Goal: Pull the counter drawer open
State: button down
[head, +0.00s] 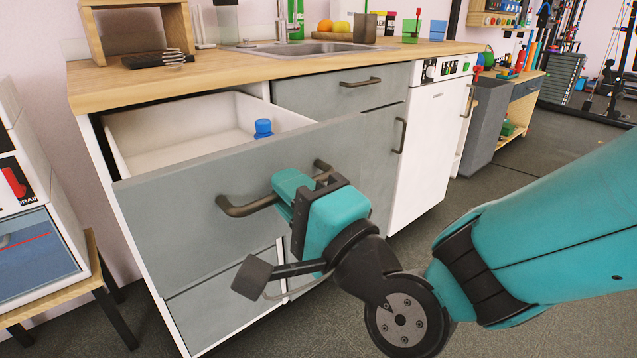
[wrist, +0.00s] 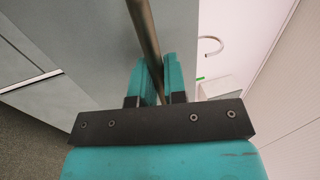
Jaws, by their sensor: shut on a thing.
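The counter drawer (head: 165,180) has a grey front and a white inside, and it stands well out from the counter in the head view. Its dark bar handle (head: 238,207) runs across the front. My gripper (head: 290,190) is shut on the handle, near its middle. In the wrist view the handle (wrist: 146,40) passes between the two teal fingers of my gripper (wrist: 160,85). A blue object (head: 263,128) is inside the drawer; the drawer front hides its lower part.
A white dishwasher (head: 428,140) is to the right. A small table (head: 95,280) with a white appliance (head: 40,230) stands close at the left.

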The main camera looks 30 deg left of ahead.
dwell(0.3)
jog(key=c, duration=1.2)
grip_release()
jog(key=shift+d+f, duration=0.1)
jog(key=shift+d, duration=0.05)
jog(key=b+v, duration=1.7)
jog(key=b, duration=0.1)
